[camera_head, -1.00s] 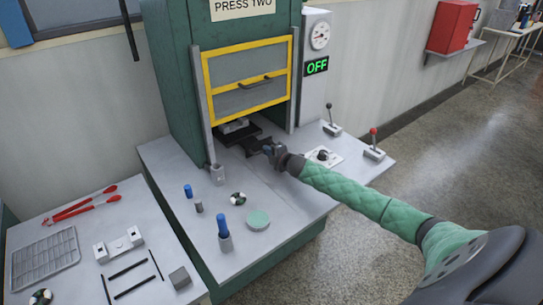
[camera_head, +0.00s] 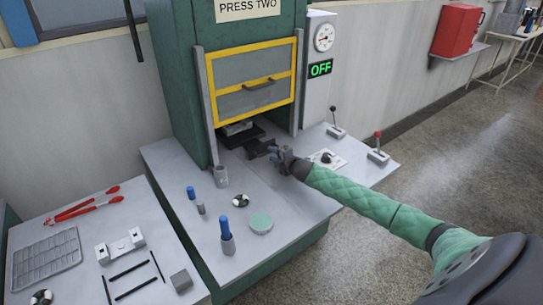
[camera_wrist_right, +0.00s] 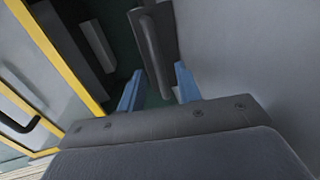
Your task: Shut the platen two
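Press two is a green cabinet (camera_head: 180,80) with a yellow-framed guard (camera_head: 250,85), which is raised above an opening. A dark platen (camera_head: 241,136) sits low in that opening, with a dark tab or handle (camera_head: 260,148) sticking out towards the front right. My right gripper (camera_head: 279,156) is at the outer end of this dark piece. In the right wrist view the blue fingertips (camera_wrist_right: 158,86) are apart. A dark bar (camera_wrist_right: 153,50) lies between and beyond them, with gaps visible. I cannot tell whether either finger touches it. My left gripper is out of view.
A green OFF display (camera_head: 320,68) and a gauge are on the side panel. Two levers (camera_head: 378,148) and a knob (camera_head: 326,157) stand right of my gripper. Red tongs lie on the left table.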

